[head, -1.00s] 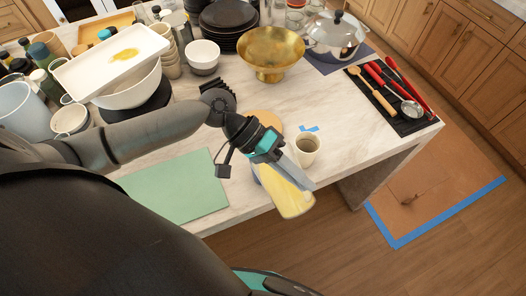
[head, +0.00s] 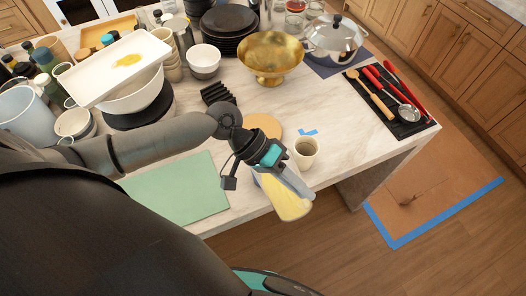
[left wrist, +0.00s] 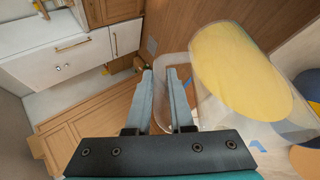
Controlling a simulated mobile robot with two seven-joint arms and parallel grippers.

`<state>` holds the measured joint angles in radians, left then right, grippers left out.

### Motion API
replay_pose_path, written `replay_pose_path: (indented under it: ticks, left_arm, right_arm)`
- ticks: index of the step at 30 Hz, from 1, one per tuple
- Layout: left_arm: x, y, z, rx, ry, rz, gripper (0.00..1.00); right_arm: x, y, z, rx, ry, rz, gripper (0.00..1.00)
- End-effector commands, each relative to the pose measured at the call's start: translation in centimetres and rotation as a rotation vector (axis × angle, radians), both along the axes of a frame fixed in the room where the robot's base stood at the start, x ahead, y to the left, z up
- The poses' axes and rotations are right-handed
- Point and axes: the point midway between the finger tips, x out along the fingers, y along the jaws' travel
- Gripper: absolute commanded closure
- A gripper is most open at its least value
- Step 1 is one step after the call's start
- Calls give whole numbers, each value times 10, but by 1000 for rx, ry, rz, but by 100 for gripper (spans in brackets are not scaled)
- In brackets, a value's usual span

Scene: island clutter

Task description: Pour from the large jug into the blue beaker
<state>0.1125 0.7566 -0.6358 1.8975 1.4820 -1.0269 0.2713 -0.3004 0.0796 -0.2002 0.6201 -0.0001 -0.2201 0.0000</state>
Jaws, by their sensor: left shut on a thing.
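The large jug (head: 290,206) is clear with yellow contents, and hangs at the front edge of the island beside the paper cup. My left gripper (head: 297,186) is shut on it. In the left wrist view the fingers (left wrist: 166,100) stand at the jug's clear side, and the yellow surface (left wrist: 240,68) shows as a broad oval. The jug looks tilted; I see no stream leaving it. I cannot make out the blue beaker clearly; a bluish edge shows just left of the jug, partly hidden by it and the gripper. My right gripper is not in view.
A cream cup (head: 305,153) stands close right of the gripper, with blue tape behind it. A green mat (head: 180,188) lies left. A gold bowl (head: 270,55), steel pot (head: 335,40) and black utensil mat (head: 404,126) stand farther back. Bare counter lies between cup and utensil mat.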

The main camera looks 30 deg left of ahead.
Motion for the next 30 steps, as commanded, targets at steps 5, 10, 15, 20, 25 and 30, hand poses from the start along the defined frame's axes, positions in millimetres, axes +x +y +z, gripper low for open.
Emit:
replay_pose_path:
  ticks: [5, 10, 15, 20, 25, 30]
  left_arm:
    - [-1, -3, -5, 28, -20, 0, 100]
    - [-1, -3, -5, 28, -19, 0, 100]
    - [-4, -6, -8, 60, -36, -4, 100]
    - [-7, -12, -14, 135, -86, -3, 100]
    - [-10, -18, -21, 215, -133, -3, 100]
    - [-14, -23, -28, 290, -173, -4, 100]
  right_arm:
    - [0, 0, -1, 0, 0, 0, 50]
    - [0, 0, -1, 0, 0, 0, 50]
    - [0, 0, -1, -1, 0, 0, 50]
    - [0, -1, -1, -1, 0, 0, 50]
    - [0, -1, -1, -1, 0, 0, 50]
    - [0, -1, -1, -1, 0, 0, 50]
